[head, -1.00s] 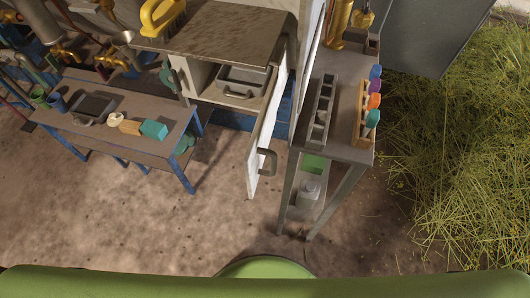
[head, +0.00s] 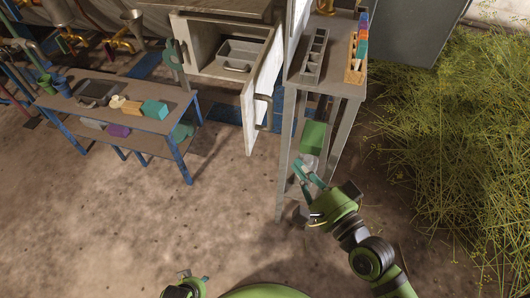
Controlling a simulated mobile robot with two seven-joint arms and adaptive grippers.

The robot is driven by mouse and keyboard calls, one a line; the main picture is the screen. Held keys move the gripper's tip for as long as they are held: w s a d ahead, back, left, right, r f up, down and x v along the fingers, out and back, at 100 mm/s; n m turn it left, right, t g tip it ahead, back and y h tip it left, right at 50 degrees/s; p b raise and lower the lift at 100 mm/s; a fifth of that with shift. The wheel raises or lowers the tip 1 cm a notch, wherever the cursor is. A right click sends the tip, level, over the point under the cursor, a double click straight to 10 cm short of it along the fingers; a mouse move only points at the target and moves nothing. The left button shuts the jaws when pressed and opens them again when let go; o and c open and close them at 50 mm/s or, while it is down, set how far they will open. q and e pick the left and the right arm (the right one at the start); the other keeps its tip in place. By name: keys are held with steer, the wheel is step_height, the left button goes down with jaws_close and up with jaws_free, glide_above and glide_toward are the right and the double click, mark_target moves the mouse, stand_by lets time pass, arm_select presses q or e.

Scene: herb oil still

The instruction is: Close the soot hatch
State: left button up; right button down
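The soot hatch seems to be the pale door (head: 262,98) of the low cabinet (head: 215,28). It stands swung wide open toward me, with a bar handle (head: 266,112) on its face. A grey tray or drawer (head: 243,54) shows inside the cabinet. My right gripper (head: 306,176) is in front of the side rack's legs, to the right of and nearer than the door. It looks open, with teal fingers apart, and does not touch the door. My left gripper (head: 194,277) is low at the bottom edge, partly cut off; its fingertips look apart and empty.
A metal side rack (head: 340,88) with a slotted grey holder and coloured bottles stands right of the door. A clear container stands on its lower shelf. A low blue-legged table (head: 172,122) with blocks stands left. The floor (head: 150,215) before the cabinet is clear.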

glide_toward(251, 122)
steer(key=w+d, duration=0.1)
steer(key=w, duration=0.3)
steer(key=shift+w+a+r, duration=0.1)
steer(key=shift+w+a, duration=0.1)
steer(key=shift+a, duration=1.55)
